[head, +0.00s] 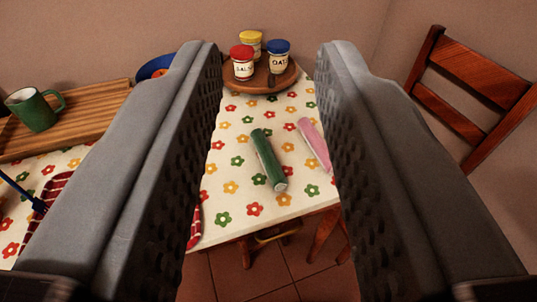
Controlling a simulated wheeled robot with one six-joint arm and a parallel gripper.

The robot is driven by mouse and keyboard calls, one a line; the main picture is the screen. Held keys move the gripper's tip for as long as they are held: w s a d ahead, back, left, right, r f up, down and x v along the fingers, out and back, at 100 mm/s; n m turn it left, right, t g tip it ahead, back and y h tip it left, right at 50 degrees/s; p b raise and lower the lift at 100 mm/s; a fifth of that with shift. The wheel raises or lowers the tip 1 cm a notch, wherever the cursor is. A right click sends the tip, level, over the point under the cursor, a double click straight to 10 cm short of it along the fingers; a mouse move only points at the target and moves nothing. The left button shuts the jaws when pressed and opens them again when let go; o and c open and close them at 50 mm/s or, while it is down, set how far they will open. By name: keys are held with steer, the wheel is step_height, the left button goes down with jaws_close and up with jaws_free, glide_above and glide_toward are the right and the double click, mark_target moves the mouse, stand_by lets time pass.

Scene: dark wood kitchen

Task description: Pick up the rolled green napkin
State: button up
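The rolled green napkin (267,158) lies on the flowered tablecloth, near the table's front edge. It runs slightly slanted, with its pale end toward me. My gripper (268,62) is open, with its two dark padded fingers wide apart. In the picture the green roll shows between the fingers, beyond and below them. Nothing is between the fingers' pads. A pink roll (313,141) lies just right of the green one, apart from it and partly hidden by the right finger.
A round wooden tray (262,85) at the back holds red-, yellow- and blue-lidded jars. A green mug (34,110) stands on a wooden board (92,107) at left. A blue bowl (153,68) is partly hidden. A wooden chair (468,100) stands at right. Cloth around the green roll is clear.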

steer(key=shift+o, duration=0.4)
steer(key=o, duration=0.3)
steer(key=shift+o, duration=0.9)
steer(key=shift+w, duration=0.45)
steer(key=n+g, duration=0.4)
steer(key=g, duration=1.3)
glide_above(268, 152)
step_height(268, 152, down, 16)
steer(key=r, duration=0.1)
steer(key=f, duration=1.2)
steer(key=shift+w+a+f, duration=0.1)
steer(key=shift+w+a, duration=0.05)
steer(key=shift+w, duration=0.05)
steer(key=shift+s+f, duration=0.2)
steer(key=shift+f, duration=2.7)
